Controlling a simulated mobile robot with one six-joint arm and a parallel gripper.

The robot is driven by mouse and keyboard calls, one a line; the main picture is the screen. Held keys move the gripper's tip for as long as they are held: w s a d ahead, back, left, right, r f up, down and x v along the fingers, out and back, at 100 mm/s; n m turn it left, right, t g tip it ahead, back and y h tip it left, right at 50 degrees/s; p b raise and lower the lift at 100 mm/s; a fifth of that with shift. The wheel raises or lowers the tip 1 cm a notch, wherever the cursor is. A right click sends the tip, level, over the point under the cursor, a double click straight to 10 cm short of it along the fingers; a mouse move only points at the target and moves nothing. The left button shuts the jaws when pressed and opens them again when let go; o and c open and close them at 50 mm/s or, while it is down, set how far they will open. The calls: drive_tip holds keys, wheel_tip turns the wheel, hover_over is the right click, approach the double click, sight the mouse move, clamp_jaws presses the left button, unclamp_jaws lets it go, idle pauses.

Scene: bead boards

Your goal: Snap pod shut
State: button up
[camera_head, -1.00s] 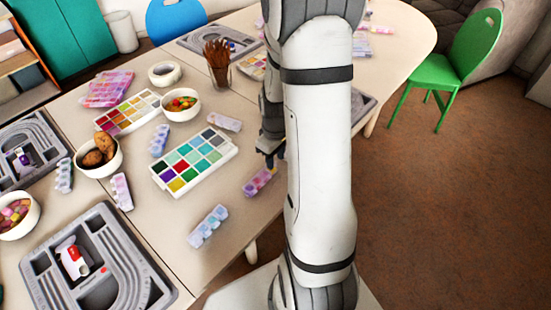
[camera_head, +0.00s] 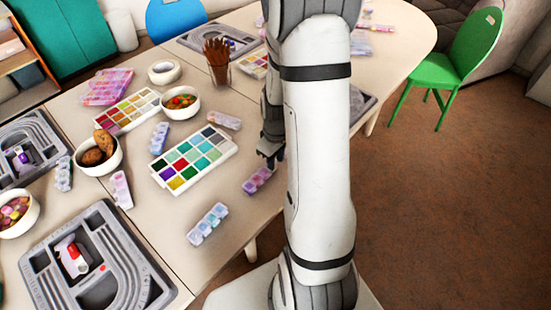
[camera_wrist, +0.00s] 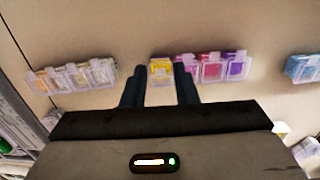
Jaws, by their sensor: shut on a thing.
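A bead pod (camera_head: 258,180), a clear strip with a row of small lidded compartments, lies on the table near its front edge, left of my arm. In the wrist view the pod (camera_wrist: 210,68) shows yellow, pink, red and purple contents. My gripper (camera_wrist: 160,76) has its two fingers on either side of the yellow end compartment and is shut on it. In the head view my gripper (camera_head: 270,157) is at the pod's far end, partly behind my arm. I cannot tell whether each lid is fully closed.
Other pods lie nearby: one to the front left (camera_head: 207,224), one behind (camera_head: 224,120), and one at left in the wrist view (camera_wrist: 75,75). A paint-like bead tray (camera_head: 178,190) sits left of the pod. Bowls and grey bead boards (camera_head: 140,255) stand further left.

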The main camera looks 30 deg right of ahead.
drive_tip(key=f+b, duration=0.1)
drive_tip(key=b, duration=0.1)
drive_tip(key=shift+s+d+t+b, duration=0.1)
drive_tip(key=shift+s+t+b, duration=0.1)
drive_tip(key=shift+t+b, duration=0.15)
drive_tip(key=b, duration=0.2)
drive_tip(key=t+b, duration=0.1)
drive_tip(key=shift+s+d+f+y+b, duration=0.15)
drive_tip(key=shift+f+y+b, duration=0.1)
drive_tip(key=shift+y+b, duration=0.1)
drive_tip(key=shift+s+t+b, duration=0.1)
drive_tip(key=shift+t+b, duration=0.15)
drive_tip(key=shift+b, duration=0.9)
drive_tip(key=shift+r, duration=0.2)
drive_tip(key=o, duration=0.7)
drive_tip(key=shift+c, duration=0.2)
drive_tip(key=shift+r, duration=0.1)
